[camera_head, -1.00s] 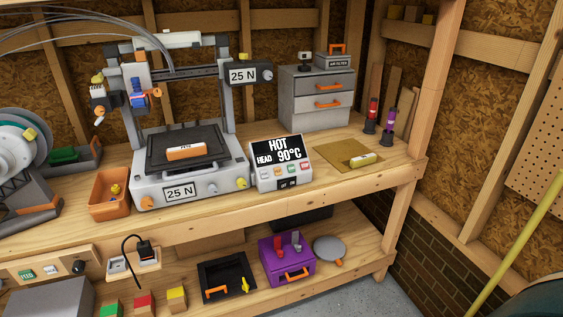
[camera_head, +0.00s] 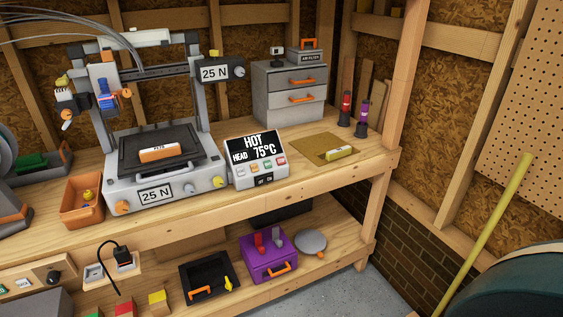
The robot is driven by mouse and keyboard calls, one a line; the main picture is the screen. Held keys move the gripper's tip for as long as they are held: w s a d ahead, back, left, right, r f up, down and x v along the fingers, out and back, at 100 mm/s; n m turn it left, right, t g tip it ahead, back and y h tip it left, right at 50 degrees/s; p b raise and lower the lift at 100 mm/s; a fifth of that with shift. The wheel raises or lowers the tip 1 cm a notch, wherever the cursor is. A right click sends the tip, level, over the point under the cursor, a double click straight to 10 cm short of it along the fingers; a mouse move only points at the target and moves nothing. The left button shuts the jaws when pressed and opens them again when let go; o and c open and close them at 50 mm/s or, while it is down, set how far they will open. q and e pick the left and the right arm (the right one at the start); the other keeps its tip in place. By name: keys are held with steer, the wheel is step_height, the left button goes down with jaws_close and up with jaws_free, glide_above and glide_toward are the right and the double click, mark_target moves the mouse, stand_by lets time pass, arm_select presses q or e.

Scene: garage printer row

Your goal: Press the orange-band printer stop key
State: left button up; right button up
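A 3D printer (camera_head: 120,178) stands on the wooden bench at the left, with an orange block (camera_head: 159,155) on its dark bed. An orange part shows on its print head (camera_head: 104,84); I cannot tell whether this is the orange band. To its right, a control box (camera_head: 254,160) has a screen reading "HOT HEAD 75°C". Below the screen is a row of small coloured keys, with a red key (camera_head: 280,160) at the right end. Their labels are too small to read. Neither of my grippers is in view.
A grey drawer cabinet (camera_head: 290,92) stands behind the control box. A tan mat (camera_head: 310,147) lies to the right. An orange bin (camera_head: 82,200) sits left of the printer. A purple box (camera_head: 262,258) is on the lower shelf. A yellow pole (camera_head: 490,230) leans at the right.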

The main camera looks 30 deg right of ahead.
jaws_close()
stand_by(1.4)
